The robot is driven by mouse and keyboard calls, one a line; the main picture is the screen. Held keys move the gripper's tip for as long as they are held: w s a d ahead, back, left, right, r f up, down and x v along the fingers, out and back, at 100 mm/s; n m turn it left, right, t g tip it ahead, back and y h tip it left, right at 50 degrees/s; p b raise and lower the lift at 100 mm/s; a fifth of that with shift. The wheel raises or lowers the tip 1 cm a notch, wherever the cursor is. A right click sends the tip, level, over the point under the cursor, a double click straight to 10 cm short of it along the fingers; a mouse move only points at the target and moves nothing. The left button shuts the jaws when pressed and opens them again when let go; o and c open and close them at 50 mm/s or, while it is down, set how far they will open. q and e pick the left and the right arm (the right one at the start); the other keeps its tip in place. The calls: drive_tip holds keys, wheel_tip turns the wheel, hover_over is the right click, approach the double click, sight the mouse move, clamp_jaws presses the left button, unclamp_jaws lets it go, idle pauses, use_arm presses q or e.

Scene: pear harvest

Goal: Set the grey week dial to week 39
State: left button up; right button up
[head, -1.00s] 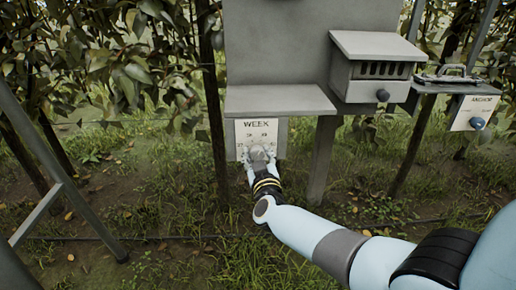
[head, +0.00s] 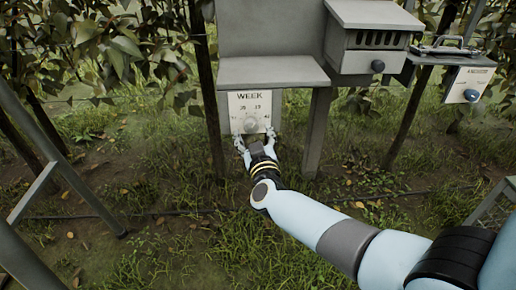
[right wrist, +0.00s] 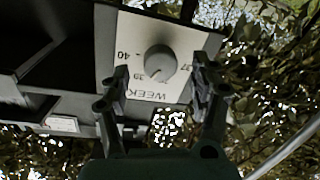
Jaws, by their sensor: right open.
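The grey week dial (head: 251,125) is a round knob on a pale plate (head: 235,101) marked WEEK, under a grey shelf. In the right wrist view the dial (right wrist: 160,58) shows upside down, with 40 to its left, 37 to its right and 39 just below it. Its pointer seems to face the 39 side, but it is too small to be sure. My right gripper (head: 255,138) is open and empty. It is just in front of and below the dial, with one finger to each side, apart from it. My left gripper is not in view.
A grey shelf (head: 272,71) juts out above the dial. Posts and leaves stand around; the grass below is clear.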

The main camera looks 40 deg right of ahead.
drive_tip(key=v, duration=0.8)
drive_tip(key=shift+s, duration=0.2)
drive_tip(key=shift+a, duration=0.15)
drive_tip(key=s+a+f+n+g+y, duration=0.1)
drive_tip(key=s+f+n+g+y, duration=0.2)
drive_tip(key=s+f, duration=0.85)
drive_tip(key=s+a+f+n+g+y, duration=0.1)
drive_tip(key=s+f+n+g+y, duration=0.2)
drive_tip(key=s+f, duration=0.85)
drive_tip(key=s+d+f+m+g, duration=0.1)
drive_tip(key=s+f+g, duration=0.3)
drive_tip(key=s, duration=0.7)
drive_tip(key=s+d+f+m+g, duration=0.1)
drive_tip(key=s+f+m+g, duration=0.1)
drive_tip(key=s+f+g, duration=0.3)
drive_tip(key=s+f, duration=0.4)
drive_tip(key=s, duration=0.2)
drive_tip(key=shift+s+f+y, duration=0.15)
drive_tip(key=shift+s+y, duration=0.25)
